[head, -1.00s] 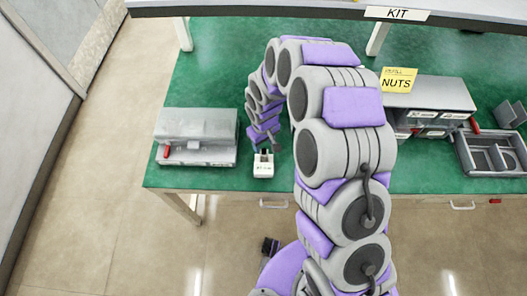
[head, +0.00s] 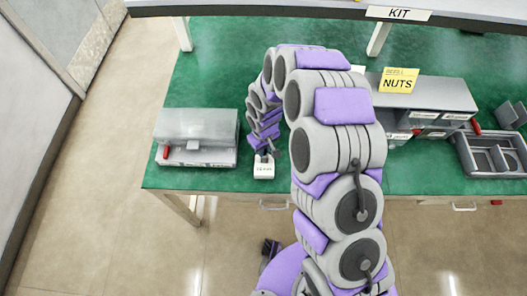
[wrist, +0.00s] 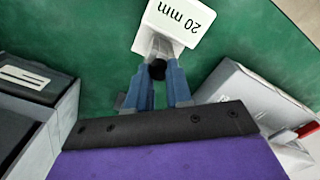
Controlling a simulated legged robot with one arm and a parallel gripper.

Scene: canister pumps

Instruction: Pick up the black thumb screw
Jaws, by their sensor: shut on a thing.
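A small black piece, which looks like the black thumb screw (wrist: 157,70), sits between my gripper's fingers in the wrist view. In the head view my gripper (head: 264,155) is at the back edge of the same white holder (head: 263,171), near the bench's front edge. The screw is too small to make out there. The fingers partly hide it in the wrist view, and I cannot tell whether it touches the holder.
A grey box unit (head: 197,125) with a red part stands left of the holder on the green bench (head: 215,75). To the right are grey drawers (head: 430,95) with a yellow "NUTS" sign (head: 399,82) and a divided grey tray (head: 488,170). Bare green bench lies behind the holder.

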